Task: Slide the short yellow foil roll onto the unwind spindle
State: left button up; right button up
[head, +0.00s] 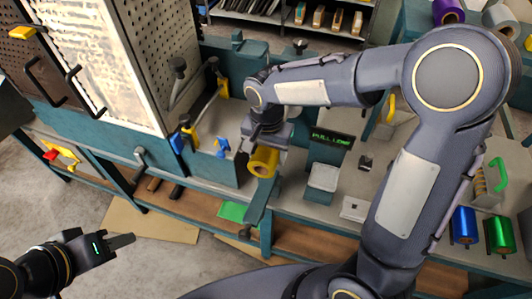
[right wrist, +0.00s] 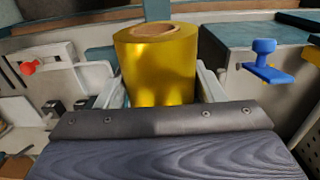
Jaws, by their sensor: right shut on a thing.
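The short yellow foil roll (head: 263,162) is in my right gripper, above the front edge of the workbench in the head view. In the right wrist view the shiny yellow roll (right wrist: 158,70) stands between the two pale fingers, with its brown core opening at the top. My right gripper (right wrist: 160,92) is shut on it. I cannot clearly pick out the unwind spindle in either view. My left gripper (head: 122,241) is at the lower left, over the floor and away from the bench, with nothing visible in it. Its finger gap does not show clearly.
A teal bar (head: 258,205) juts from the bench below the roll. A lit display (head: 332,138) is to the right. A blue-handled part (right wrist: 263,62) and a red knob (right wrist: 29,67) flank the roll.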

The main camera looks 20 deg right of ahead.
jog(key=shift+w+d+p, duration=0.25)
jog(key=shift+w+d, duration=0.4)
jog(key=shift+w, duration=0.3)
jog(key=shift+w+d+p, duration=0.2)
jog(key=shift+w+d, duration=0.4)
jog(key=shift+w, duration=0.3)
jog(key=shift+w+d+p, duration=0.25)
jog(key=shift+w+d, duration=0.4)
jog(key=shift+w, duration=0.3)
jog(key=shift+w+d+p, duration=0.25)
jog(key=shift+w+d, duration=0.25)
jog(key=shift+w, duration=0.25)
jog(key=shift+w+d+p, duration=0.3)
jog(key=shift+w+d, duration=0.2)
jog(key=shift+w, duration=0.25)
jog(key=shift+w+d+p, duration=0.25)
jog(key=shift+w+d, duration=0.25)
jog(key=shift+w, duration=0.25)
jog(key=o, duration=1.3)
jog(key=shift+c, duration=0.2)
notch_tip(320, 180, up, 8)
jog(key=shift+f+b, duration=0.1)
jog(key=shift+b, duration=0.35)
